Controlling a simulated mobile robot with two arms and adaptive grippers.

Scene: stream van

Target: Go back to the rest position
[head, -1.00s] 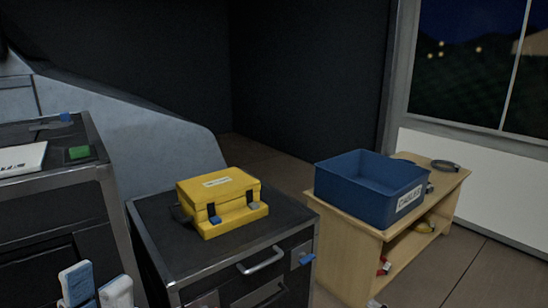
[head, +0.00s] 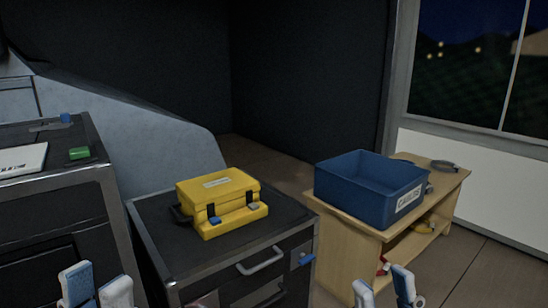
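My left gripper (head: 98,284) shows at the bottom left edge of the head view, its two pale fingers with blue pads pointing up. They are apart, with nothing seen between them. My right gripper (head: 383,288) shows at the bottom edge, right of the middle. Its fingers are also apart and empty. Both wrists and forearms are cut off below the picture. Neither gripper is seen touching anything.
A yellow case (head: 219,203) sits closed on a dark drawer cabinet (head: 165,240). A blue labelled bin (head: 355,196) stands on a wooden shelf unit (head: 345,250). A grey cabinet (head: 50,205) stands at left. The floor at right is clear.

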